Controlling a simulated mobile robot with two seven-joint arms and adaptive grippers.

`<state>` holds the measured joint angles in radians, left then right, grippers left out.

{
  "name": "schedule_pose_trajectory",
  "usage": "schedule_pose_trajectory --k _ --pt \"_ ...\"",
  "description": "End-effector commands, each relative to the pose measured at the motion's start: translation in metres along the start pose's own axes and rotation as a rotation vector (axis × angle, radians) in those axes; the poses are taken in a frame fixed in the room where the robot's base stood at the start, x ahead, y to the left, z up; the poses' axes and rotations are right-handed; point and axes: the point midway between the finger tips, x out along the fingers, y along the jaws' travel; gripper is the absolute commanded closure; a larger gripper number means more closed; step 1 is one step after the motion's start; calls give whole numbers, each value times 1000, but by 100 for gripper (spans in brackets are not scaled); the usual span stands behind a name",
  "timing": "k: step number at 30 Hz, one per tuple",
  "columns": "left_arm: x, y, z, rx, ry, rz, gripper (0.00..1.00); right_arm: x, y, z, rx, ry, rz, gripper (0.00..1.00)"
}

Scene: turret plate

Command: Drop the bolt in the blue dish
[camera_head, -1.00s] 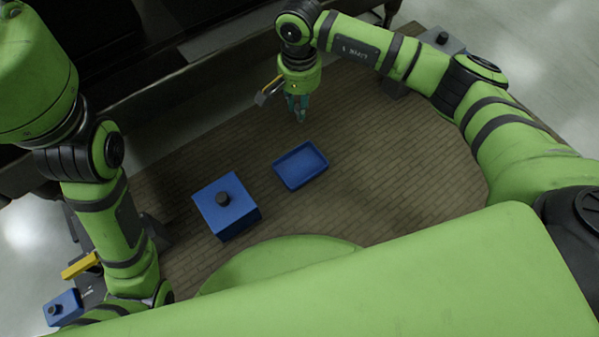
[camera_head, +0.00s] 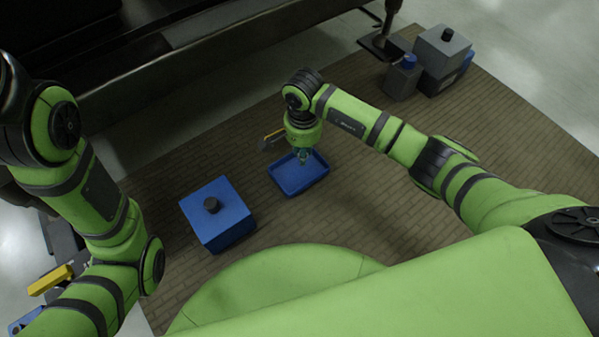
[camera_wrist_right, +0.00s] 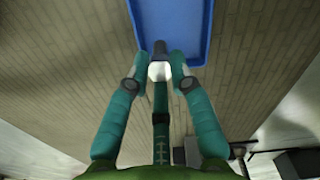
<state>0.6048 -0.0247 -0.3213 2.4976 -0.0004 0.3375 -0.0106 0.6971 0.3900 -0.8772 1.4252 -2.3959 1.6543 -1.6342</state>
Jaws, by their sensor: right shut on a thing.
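The blue dish (camera_head: 312,178) is a shallow rectangular tray on the brick-patterned surface, near the middle of the head view. My right gripper (camera_head: 303,160) points down above the dish's far part. In the right wrist view the fingers (camera_wrist_right: 160,80) are shut on the bolt (camera_wrist_right: 160,49), a small piece with a dark part and a pale part. The bolt's dark end overlaps the near edge of the dish (camera_wrist_right: 143,25) in that view. The bolt is too small to make out in the head view.
A blue box (camera_head: 225,222) with a black knob stands left of the dish. A grey box (camera_head: 440,55) with a black knob and a smaller grey box (camera_head: 400,82) with a blue knob stand at the far right. The surface right of the dish is clear.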

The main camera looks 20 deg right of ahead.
Motion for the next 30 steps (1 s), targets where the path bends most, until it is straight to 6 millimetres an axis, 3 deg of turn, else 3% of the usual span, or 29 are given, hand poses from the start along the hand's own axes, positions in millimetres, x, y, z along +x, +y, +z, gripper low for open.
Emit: schedule_pose_trajectory --k 3,11,12,14,25,30 --pt "-7 3 -5 -4 5 0 44 12 0 0 -1 -1 0 100" --pt "-5 4 -4 -6 2 1 44 11 0 0 -1 0 0 100" --pt "-5 4 -4 -6 2 1 44 11 0 0 -1 0 0 74" --pt "-5 4 -4 -6 2 1 44 11 0 0 -1 0 0 50" --pt "-4 3 -4 -5 7 -3 44 10 0 0 -2 1 0 50" --pt "-5 3 -4 -5 5 -2 44 -11 -1 -1 -3 4 -3 50"
